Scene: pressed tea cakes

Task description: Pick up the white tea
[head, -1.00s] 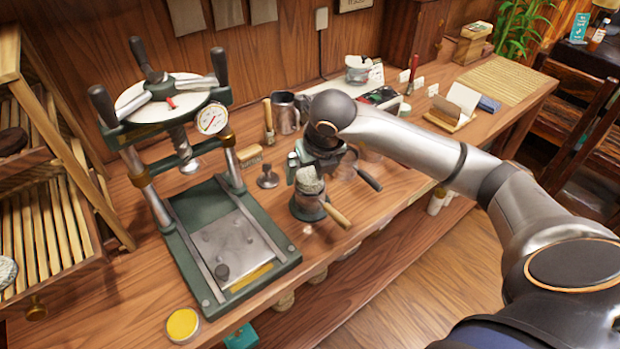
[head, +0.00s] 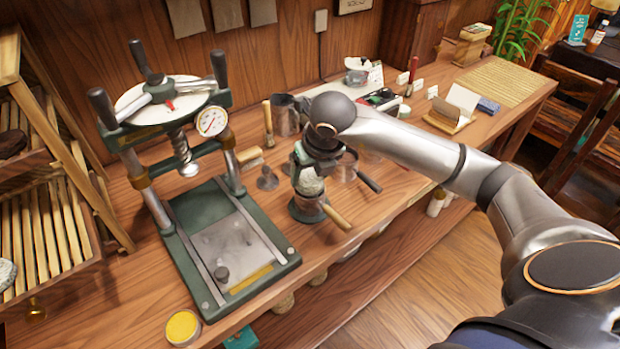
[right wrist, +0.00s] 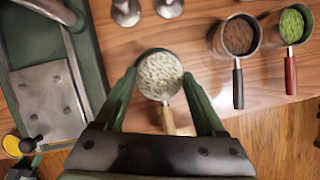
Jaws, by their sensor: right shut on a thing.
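The white tea (head: 310,184) is a heap of pale, greyish leaf in a round cup with a wooden handle (head: 338,217). It sits at a dark green round base (head: 301,212) near the counter's front edge. In the right wrist view the pale leaf (right wrist: 160,72) lies between my fingers, with the handle toward me. My right gripper (head: 308,165) comes down from above and is shut on the cup, one green finger at each side. Its fingers also show in the right wrist view (right wrist: 159,82). I cannot tell whether the cup is clear of its base.
A large green press (head: 240,250) stands left of the cup. To its right are handled cups of dark tea (right wrist: 238,36) and green tea (right wrist: 291,25). A metal jug (head: 285,115) and a small metal weight (head: 267,179) stand behind. A yellow tin (head: 183,327) is at the front left.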

